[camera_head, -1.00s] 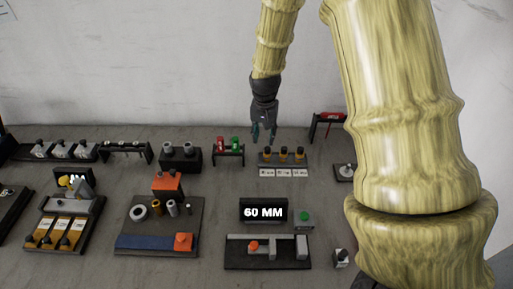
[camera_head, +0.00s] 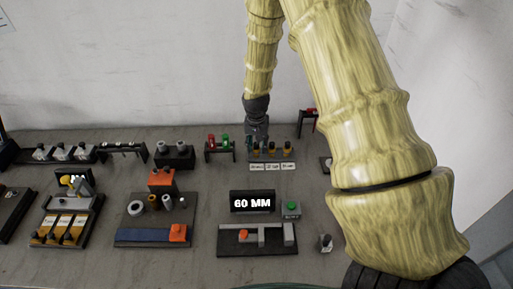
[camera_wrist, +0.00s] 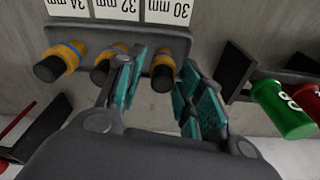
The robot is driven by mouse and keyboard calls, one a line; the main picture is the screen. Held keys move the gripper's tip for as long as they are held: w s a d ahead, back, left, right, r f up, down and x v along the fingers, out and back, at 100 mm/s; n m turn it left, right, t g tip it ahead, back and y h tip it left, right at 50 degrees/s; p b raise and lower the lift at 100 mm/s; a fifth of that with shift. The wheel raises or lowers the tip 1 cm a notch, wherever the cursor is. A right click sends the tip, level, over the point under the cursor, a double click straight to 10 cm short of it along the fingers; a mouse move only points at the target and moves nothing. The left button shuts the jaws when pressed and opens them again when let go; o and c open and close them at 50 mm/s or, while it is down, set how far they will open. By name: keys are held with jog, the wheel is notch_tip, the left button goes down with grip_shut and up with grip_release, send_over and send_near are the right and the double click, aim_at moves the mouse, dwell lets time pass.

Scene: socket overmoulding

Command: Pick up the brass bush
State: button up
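Three brass-coloured bushes with dark ends stand in a row in a dark rack (camera_wrist: 200,42) labelled 30, 32 and 34 mm. In the wrist view the 30 mm bush (camera_wrist: 163,68) is between my open fingers, the 32 mm bush (camera_wrist: 103,68) is just left of them, and the 34 mm bush (camera_wrist: 60,62) is at far left. My gripper (camera_wrist: 160,88) is open; contact with the bush cannot be told. In the head view my gripper (camera_head: 257,138) is down at the rack's left end. A small brass-coloured hollow cylinder (camera_head: 153,202) also stands on a dark board.
A stand with green (camera_wrist: 282,108) and red cylinders is close on the right in the wrist view. In the head view, a "60 MM" display (camera_head: 252,202) stands in front of the rack. A dark block with grey posts (camera_head: 175,160) is farther left.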

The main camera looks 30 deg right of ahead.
jog(key=shift+s+f, duration=0.15)
jog(key=shift+s, duration=0.15)
jog(key=shift+a+f, duration=0.1)
jog(key=shift+f, duration=0.05)
jog(key=shift+w+f, duration=0.65)
jog(key=shift+f, duration=0.1)
jog(key=shift+s+r, duration=0.15)
jog(key=shift+s, duration=0.05)
jog(key=shift+s+r, duration=0.15)
jog(key=shift+s, duration=0.05)
jog(key=c, duration=0.6)
jog(key=shift+w, duration=0.15)
jog(key=shift+c, duration=0.4)
